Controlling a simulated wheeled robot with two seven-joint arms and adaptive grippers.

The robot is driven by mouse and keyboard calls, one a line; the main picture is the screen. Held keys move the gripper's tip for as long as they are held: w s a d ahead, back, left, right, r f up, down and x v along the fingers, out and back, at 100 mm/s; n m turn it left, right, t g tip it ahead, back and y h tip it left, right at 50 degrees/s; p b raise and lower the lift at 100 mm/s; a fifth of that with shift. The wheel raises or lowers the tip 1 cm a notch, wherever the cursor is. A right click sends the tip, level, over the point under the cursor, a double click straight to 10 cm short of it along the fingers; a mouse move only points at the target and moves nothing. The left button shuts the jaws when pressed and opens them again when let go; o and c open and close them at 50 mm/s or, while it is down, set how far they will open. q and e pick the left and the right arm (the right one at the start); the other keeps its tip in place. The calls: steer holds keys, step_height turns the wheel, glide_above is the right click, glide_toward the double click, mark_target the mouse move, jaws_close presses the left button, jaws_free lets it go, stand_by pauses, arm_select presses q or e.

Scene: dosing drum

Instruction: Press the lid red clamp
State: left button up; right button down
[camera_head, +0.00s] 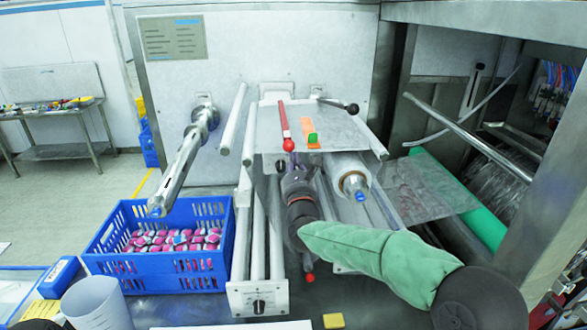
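The red clamp (285,125) is a slim red bar with a red ball at its near end, lying along the left part of a flat grey plate (350,133) that appears to be the lid. My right arm, in a green sleeve, comes in from the lower right. My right gripper (292,170) is dark and sits just below the plate's front edge, close under the red ball. I cannot tell whether it touches the clamp. Its fingertips are small and partly hidden, so its opening is unclear. My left gripper is not in view.
Orange and green pieces (311,136) lie on the plate. A film roll (350,178) is right of my gripper, and a metal roller (185,160) juts out left. A blue crate (112,262) of small packets stands at lower left. Another red knob (310,277) is below.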

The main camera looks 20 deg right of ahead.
arm_select(q)
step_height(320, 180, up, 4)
steer(key=p, duration=0.3)
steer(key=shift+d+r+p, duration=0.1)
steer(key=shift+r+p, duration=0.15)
steer(key=shift+p, duration=0.05)
arm_select(e)
step_height(320, 180, up, 12)
steer(key=g, duration=0.1)
steer(key=shift+w+d+r, duration=0.25)
steer(key=shift+w+d, duration=0.1)
steer(key=shift+d, duration=0.05)
step_height(320, 180, down, 7)
steer(key=b, duration=0.7)
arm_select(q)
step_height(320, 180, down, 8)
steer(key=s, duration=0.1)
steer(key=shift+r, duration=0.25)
arm_select(e)
steer(key=r+v, duration=0.1)
steer(key=v, duration=0.9)
steer(key=shift+y, duration=0.3)
